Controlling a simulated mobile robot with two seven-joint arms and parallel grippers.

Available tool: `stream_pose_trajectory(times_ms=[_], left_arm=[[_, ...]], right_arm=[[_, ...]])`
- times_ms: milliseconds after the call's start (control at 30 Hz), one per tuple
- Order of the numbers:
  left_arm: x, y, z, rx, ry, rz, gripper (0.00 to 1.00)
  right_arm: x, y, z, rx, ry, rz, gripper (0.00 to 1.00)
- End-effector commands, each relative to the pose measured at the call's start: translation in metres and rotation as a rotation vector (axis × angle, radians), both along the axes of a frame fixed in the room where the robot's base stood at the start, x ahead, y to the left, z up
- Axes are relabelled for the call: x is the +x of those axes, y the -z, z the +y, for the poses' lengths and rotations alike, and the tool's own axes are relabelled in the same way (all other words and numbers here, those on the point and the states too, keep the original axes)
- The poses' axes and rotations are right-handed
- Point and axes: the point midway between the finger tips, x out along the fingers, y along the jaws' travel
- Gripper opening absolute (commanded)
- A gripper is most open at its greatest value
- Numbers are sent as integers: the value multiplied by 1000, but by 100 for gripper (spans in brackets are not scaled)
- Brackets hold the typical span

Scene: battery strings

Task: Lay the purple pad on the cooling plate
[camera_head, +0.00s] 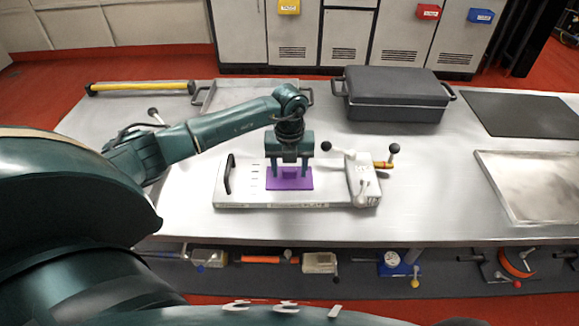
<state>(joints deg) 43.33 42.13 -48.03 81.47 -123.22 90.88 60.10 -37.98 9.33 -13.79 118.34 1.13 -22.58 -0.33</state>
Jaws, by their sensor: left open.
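The purple pad (289,184) lies flat on the light metal cooling plate (240,192), near its middle. The plate has a black handle at its left end and a block with black-knobbed levers at its right end. My left gripper (289,173) points down right over the pad, its two fingers apart, with the tips at or just above the pad. I cannot tell whether the tips touch it. The gripper hides the pad's back part. My right gripper is not in view.
A dark lidded case (396,95) stands behind on the metal table (420,200). A shallow tray (230,95) is behind my left arm, with a yellow bar (140,88) to its left. A black mat (525,114) and a metal tray (535,185) lie at right. Tools fill a lower front shelf.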

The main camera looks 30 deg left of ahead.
Motion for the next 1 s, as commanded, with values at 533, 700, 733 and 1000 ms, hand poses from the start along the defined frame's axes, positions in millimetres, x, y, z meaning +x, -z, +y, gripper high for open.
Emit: stream_pose_trajectory(times_ms=[533, 700, 733, 1000], left_arm=[[1, -94, 0, 0, 0, -6, 54], [1, -116, 0, 1, 0, -3, 54], [1, -118, 0, -1, 0, -3, 54], [-4, -111, -20, -72, 50, 6, 54]], right_arm=[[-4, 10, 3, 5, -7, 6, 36], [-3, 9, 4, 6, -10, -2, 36], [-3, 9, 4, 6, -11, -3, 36], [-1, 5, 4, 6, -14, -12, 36]])
